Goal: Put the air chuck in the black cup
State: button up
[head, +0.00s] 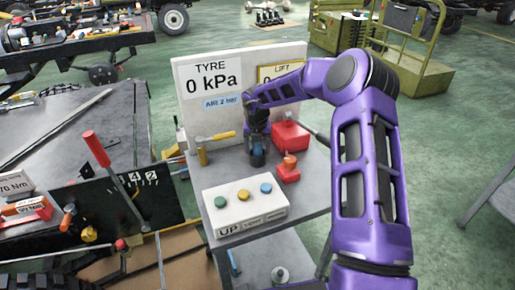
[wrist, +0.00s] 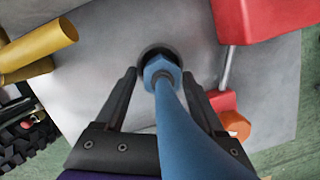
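The blue air chuck (wrist: 160,72) has a hexagonal head, and a blue hose or handle runs back from it between my fingers. Its head sits at the mouth of the black cup (wrist: 157,49), whose dark rim shows around its far side; how deep it goes is hidden. My gripper (wrist: 160,76) is open, with one finger on each side of the chuck and a small gap at each.
A red box (head: 290,135) and a red block with an orange knob (head: 288,168) are close on the right. A white button box (head: 245,204) stands in front, and a display panel reading 0 kPa (head: 212,80) behind.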

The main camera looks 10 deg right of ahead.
jog(key=shift+r, duration=0.1)
jog(key=p+v, duration=0.1)
jog(key=v, duration=1)
jog(key=shift+s+r+p, duration=0.15)
jog(key=shift+r+p, duration=0.15)
jog(key=shift+r, duration=0.1)
